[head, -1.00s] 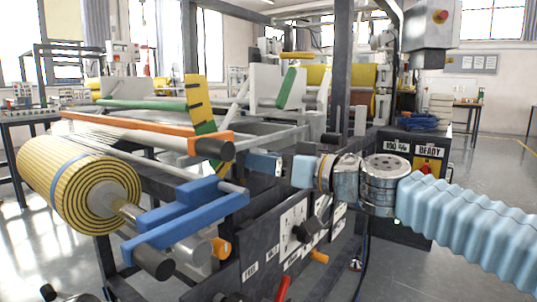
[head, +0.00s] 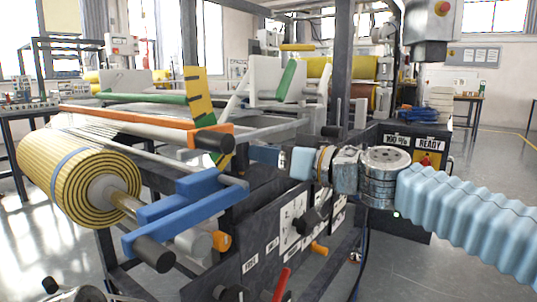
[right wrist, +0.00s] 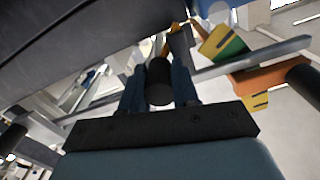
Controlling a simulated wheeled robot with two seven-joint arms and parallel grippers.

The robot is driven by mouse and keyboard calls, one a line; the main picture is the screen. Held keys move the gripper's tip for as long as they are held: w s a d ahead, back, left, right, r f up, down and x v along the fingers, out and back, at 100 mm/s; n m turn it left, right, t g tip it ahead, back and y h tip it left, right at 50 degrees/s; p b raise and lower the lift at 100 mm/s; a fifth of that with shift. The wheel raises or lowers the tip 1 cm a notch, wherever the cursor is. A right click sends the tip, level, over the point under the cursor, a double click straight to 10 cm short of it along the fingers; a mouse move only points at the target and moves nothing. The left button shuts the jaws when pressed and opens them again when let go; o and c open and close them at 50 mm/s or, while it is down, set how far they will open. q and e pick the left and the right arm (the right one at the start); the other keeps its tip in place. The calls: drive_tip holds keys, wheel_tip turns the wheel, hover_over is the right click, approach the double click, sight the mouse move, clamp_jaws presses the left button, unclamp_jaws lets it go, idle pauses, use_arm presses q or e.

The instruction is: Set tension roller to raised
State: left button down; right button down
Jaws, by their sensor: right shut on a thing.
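An orange bar (head: 150,120) with a black end cap (head: 207,142) lies beside a pale roller at the machine's near side. A yellow and green gauge plate (head: 194,95) with dark marks stands at its right end. My right gripper (head: 252,154) reaches in from the right, just right of the gauge plate's lower end. In the right wrist view its two blue fingers (right wrist: 160,85) are shut on a black knob (right wrist: 160,82). The orange bar (right wrist: 265,83) and gauge plate (right wrist: 222,42) show to their right. What the knob joins is mostly hidden. My left gripper's fingers are not seen.
A yellow striped roll (head: 75,180) and blue brackets (head: 185,205) stand at the near left. A dark side panel (head: 270,225) below my right gripper carries labels and a red handle (head: 282,284). A dark upright post (head: 341,65) stands behind my right wrist.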

drive_tip(key=s+a+r+m+p, duration=0.2)
drive_tip(key=r+m+p, duration=0.2)
drive_tip(key=r+p, duration=0.2)
drive_tip(key=s+a+r+m+p, duration=0.2)
drive_tip(key=r+p, duration=0.4)
drive_tip(key=r, duration=0.4)
drive_tip(key=shift+s+m, duration=0.8)
drive_tip(key=shift+m, duration=0.6)
drive_tip(key=shift+f, duration=0.1)
drive_tip(key=c, duration=0.8)
unclamp_jaws()
drive_tip(key=shift+f, duration=0.1)
drive_tip(key=shift+c, duration=0.2)
drive_tip(key=b+v, duration=0.4)
drive_tip(key=v, duration=0.9)
drive_tip(key=shift+s+d+b, duration=0.25)
drive_tip(key=shift+d+b, duration=0.05)
drive_tip(key=shift+b, duration=0.1)
